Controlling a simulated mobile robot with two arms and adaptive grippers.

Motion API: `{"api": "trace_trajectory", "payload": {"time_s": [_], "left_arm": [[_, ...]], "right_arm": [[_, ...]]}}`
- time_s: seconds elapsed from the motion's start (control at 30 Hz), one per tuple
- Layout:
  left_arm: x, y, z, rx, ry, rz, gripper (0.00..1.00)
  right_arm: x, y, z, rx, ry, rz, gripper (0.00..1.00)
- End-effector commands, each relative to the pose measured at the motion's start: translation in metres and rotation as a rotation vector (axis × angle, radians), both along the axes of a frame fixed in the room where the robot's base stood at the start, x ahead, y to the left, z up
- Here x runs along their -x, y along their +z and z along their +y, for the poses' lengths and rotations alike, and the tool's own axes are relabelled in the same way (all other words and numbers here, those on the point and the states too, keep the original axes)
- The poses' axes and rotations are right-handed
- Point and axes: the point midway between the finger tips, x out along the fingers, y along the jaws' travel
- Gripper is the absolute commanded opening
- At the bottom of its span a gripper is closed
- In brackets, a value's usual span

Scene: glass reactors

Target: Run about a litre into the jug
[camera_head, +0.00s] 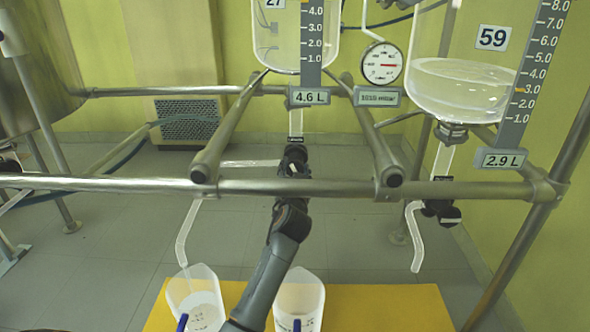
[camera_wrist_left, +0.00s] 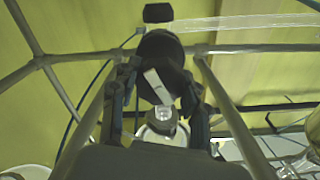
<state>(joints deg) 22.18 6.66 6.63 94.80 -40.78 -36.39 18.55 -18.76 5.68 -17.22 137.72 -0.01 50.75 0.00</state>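Reactor 27 (camera_head: 290,45) hangs at the top centre; its display (camera_head: 309,97) reads 4.6 L. My left gripper (camera_head: 293,172) is at the black valve under it. In the left wrist view its fingers (camera_wrist_left: 160,95) flank the black valve handle (camera_wrist_left: 160,50) and look closed on it; a white bar on it is tilted. A bent clear spout (camera_head: 187,232) from this valve ends above the left clear jug (camera_head: 196,290). No stream is distinct. A second jug (camera_head: 299,297) stands to its right, partly behind my arm. My right gripper is not in view.
Reactor 59 (camera_head: 462,85) holds clear liquid and reads 2.9 L; its black valve (camera_head: 440,211) and spout (camera_head: 416,238) hang at the right. A steel rail (camera_head: 130,184) crosses in front. The jugs stand on a yellow surface (camera_head: 385,308). A gauge (camera_head: 382,64) hangs between the reactors.

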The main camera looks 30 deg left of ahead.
Motion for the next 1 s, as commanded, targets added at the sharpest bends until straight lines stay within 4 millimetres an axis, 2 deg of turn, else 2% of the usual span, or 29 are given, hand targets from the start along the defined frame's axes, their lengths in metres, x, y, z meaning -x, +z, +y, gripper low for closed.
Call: {"api": "trace_trajectory", "payload": {"time_s": [0.03,0.1,0.47,0.9,1.0], "left_arm": [[0.000,0.000,0.000,0.000,0.000,0.000,0.26],[0.000,0.000,0.000,0.000,0.000,0.000,0.14],[0.000,0.001,0.000,-0.044,-0.001,0.028,0.14],[0.000,0.003,0.000,-0.327,-0.001,0.203,0.14],[0.000,0.002,0.000,-0.405,-0.001,0.252,0.14]], "right_arm": [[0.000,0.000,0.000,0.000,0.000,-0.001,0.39],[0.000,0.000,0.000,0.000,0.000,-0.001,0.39],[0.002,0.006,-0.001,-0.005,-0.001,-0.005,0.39],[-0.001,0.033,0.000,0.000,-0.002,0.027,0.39],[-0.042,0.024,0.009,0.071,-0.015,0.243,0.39]]}}
